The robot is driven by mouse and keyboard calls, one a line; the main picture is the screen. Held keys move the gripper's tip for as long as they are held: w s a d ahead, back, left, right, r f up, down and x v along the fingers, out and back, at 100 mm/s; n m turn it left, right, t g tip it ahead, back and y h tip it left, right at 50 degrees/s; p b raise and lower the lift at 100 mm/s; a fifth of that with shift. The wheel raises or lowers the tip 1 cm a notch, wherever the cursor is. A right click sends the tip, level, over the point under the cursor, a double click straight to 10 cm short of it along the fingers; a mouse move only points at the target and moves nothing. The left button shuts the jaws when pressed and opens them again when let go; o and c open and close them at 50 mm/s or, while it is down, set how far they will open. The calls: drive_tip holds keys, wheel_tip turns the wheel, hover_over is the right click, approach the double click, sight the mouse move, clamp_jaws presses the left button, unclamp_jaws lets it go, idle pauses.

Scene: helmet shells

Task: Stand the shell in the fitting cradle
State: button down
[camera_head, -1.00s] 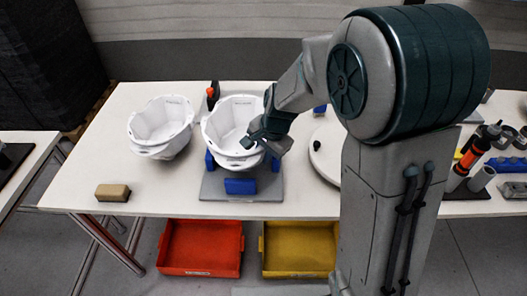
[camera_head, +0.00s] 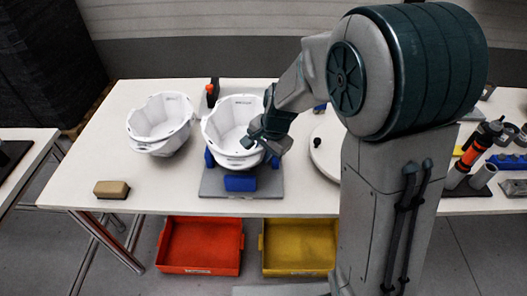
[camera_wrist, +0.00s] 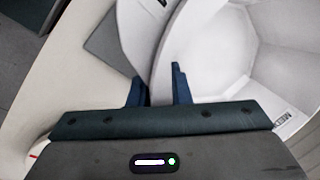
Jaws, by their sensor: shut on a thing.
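A white helmet shell (camera_head: 226,124) sits open side up at the fitting cradle, a grey base plate (camera_head: 212,188) with blue blocks (camera_head: 240,183). The shell appears to rest between the blocks; its underside contact is hidden. My gripper (camera_head: 251,142) is at the shell's right front rim, shut on it. In the wrist view the fingers (camera_wrist: 158,92) straddle the shell's rim, and the white shell interior (camera_wrist: 225,55) fills the right side. A second white shell (camera_head: 160,125) stands on the table to the left, apart from the cradle.
A tan block (camera_head: 112,190) lies at the table's front left. An orange-and-black tool (camera_head: 212,92) stands behind the cradle. A round white disc with a black knob (camera_head: 316,143) is to the right. Red (camera_head: 200,246) and yellow (camera_head: 300,247) bins sit below the table's front edge.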

drive_tip(key=shift+f, duration=0.35)
drive_tip(key=c, duration=1.3)
unclamp_jaws()
drive_tip(key=shift+o, duration=0.2)
drive_tip(key=v, duration=1.4)
drive_tip(key=shift+s+d, duration=0.1)
